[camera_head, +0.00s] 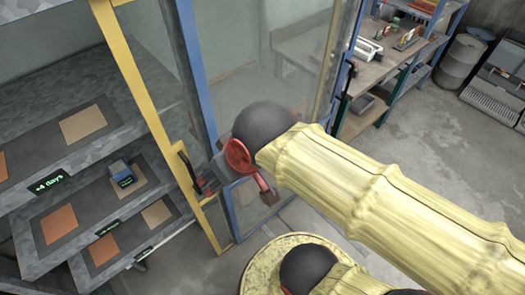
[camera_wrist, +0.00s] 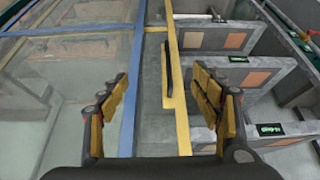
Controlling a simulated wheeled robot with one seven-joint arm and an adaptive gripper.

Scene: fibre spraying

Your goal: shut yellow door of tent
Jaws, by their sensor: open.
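The yellow door (camera_head: 124,70) of the tent is a yellow frame with clear glazing and a black upright handle (camera_head: 188,168). It stands between the grey shelves and a blue-framed glazed panel (camera_head: 190,60). In the wrist view the yellow upright (camera_wrist: 179,100) and its black handle (camera_wrist: 167,75) lie between my spread fingers, farther off. My gripper (camera_head: 205,187) is open and empty, close to the handle in the head view; I cannot tell whether it touches. Its two yellow-padded fingers also show in the wrist view (camera_wrist: 165,112). My arm hides part of the blue-framed panel.
Grey shelves (camera_head: 20,107) with several sample panels and green displays stand left of the door. A second black handle (camera_head: 343,92) is on another blue post. A workbench (camera_head: 362,118) and metal drums (camera_head: 462,60) stand at right. Bare concrete floor (camera_head: 420,130) is open there.

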